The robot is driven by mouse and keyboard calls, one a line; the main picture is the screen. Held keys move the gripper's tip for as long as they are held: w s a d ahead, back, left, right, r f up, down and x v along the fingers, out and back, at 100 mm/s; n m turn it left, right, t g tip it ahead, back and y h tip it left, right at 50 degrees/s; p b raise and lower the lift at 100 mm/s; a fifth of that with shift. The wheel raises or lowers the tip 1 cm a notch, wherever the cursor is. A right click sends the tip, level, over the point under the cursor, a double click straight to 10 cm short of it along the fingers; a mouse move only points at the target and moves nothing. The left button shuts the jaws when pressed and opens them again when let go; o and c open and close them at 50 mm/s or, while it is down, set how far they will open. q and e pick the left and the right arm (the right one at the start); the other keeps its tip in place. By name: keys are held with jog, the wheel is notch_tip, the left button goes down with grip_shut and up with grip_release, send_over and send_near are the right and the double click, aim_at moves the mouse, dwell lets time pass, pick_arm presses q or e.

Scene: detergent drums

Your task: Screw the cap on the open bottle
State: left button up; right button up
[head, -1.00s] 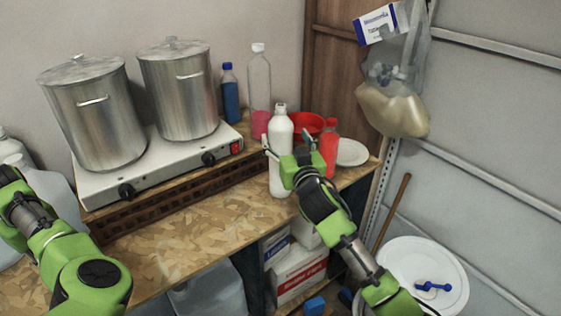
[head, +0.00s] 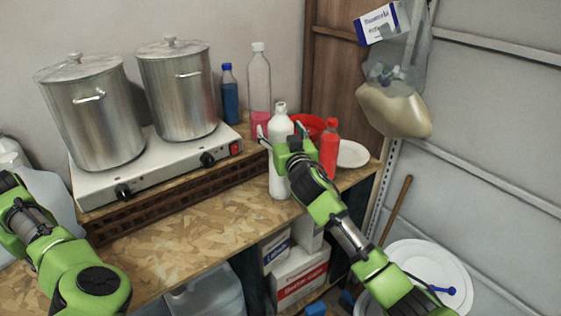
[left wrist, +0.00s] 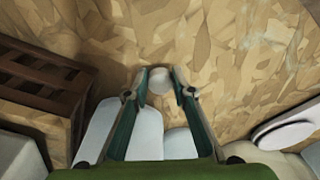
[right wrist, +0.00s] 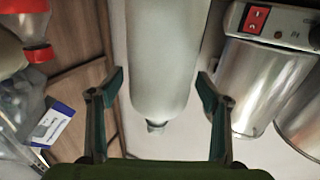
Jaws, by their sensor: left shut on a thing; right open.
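A white bottle (head: 280,165) stands upright near the front edge of the wooden bench. Its narrow neck (right wrist: 157,127) shows in the right wrist view, where the picture is upside down. My right gripper (head: 281,132) is open, with one finger on each side of the bottle's upper body; gaps show beside the bottle in the right wrist view (right wrist: 161,80). My left gripper (left wrist: 158,84) is shut on a small round white cap (left wrist: 158,79), held between its fingertips above the bench. The left gripper is outside the head view.
A red bottle (head: 329,150), a red bowl (head: 306,122) and a white plate (head: 353,154) are close by on the right. A hot plate (head: 160,165) with two steel pots stands left. A clear bottle (head: 259,80) and blue bottle (head: 229,95) stand behind. The front bench is clear.

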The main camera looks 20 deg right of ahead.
pick_arm(q)
jog(key=shift+s+r, duration=0.1)
pick_arm(e)
jog(key=shift+s+r, duration=0.1)
jog(key=c, duration=1.6)
jog(key=shift+r, duration=0.2)
grip_shut()
